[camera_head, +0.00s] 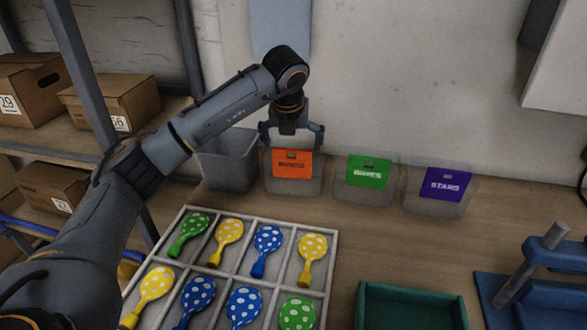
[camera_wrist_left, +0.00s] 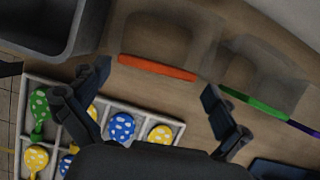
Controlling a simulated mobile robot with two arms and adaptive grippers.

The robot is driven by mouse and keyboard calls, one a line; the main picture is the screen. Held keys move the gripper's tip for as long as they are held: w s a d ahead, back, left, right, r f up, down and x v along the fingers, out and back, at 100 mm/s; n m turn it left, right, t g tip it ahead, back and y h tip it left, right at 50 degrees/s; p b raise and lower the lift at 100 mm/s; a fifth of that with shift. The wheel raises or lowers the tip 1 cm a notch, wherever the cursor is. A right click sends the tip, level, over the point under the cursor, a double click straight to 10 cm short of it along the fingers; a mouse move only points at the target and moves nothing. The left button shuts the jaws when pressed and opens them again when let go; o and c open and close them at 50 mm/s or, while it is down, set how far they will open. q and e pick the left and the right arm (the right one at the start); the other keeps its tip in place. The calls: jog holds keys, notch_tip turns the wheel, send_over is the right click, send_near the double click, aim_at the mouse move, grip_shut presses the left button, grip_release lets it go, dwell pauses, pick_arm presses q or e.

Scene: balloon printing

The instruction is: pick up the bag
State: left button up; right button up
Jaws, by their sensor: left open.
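Three clear bags stand in a row along the wall at the back of the table. One has an orange label (camera_head: 292,164), one a green label (camera_head: 368,172) reading WAVES, and one a purple label (camera_head: 444,184) reading STARS. My left gripper (camera_head: 291,140) is open, fingers pointing down, just above or in front of the orange-labelled bag. In the left wrist view the orange label edge (camera_wrist_left: 157,68) lies between and beyond the two open fingers (camera_wrist_left: 155,105). Nothing is between the fingers. My right gripper is not in view.
A grey bin (camera_head: 228,160) stands just left of the orange-labelled bag. A white divided tray (camera_head: 336,250) holds several dotted balloons in front. A green tray (camera_head: 410,300) and a blue press (camera_head: 535,285) are at the right. Shelves with cardboard boxes (camera_head: 115,100) stand left.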

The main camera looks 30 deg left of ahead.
aim_at(292, 152)
pick_arm(q)
jog(key=x, duration=0.2)
jog(key=p+x, duration=0.1)
jog(key=x, duration=0.2)
jog(key=shift+s+f, duration=0.2)
jog(key=c, duration=0.5)
jog(key=shift+r, duration=0.1)
